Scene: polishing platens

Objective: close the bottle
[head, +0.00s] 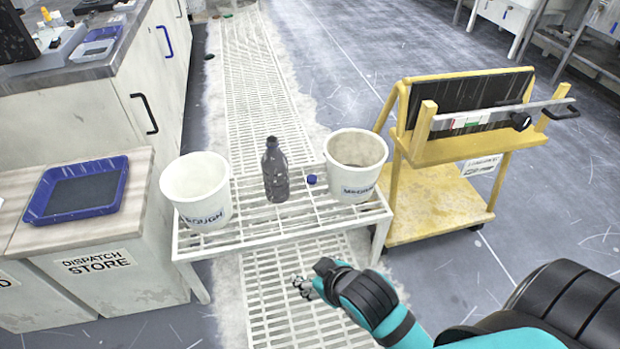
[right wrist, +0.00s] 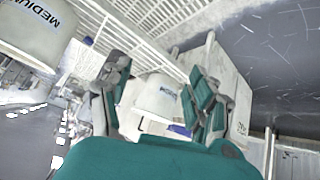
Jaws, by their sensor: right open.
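A dark grey bottle (head: 275,172) stands upright on the white slatted stand (head: 255,236), between two white buckets. Its narrow neck points up, and its top is too small to make out clearly. A small blue cap (head: 312,180) lies on the stand just right of the bottle, beside the right bucket. A small blue spot, probably the cap (right wrist: 88,41), shows by a bucket in the right wrist view. My right gripper (head: 303,288) is in front of the stand, apart from bottle and cap. Its fingers (right wrist: 162,88) are spread and empty. My left gripper is not in view.
The left bucket (head: 197,190), marked ROUGH, and right bucket (head: 356,165) flank the bottle closely. A yellow trolley (head: 440,205) stands right of the stand. Cabinets with a blue tray (head: 76,190) stand left. The floor grating (head: 300,325) before the stand is clear.

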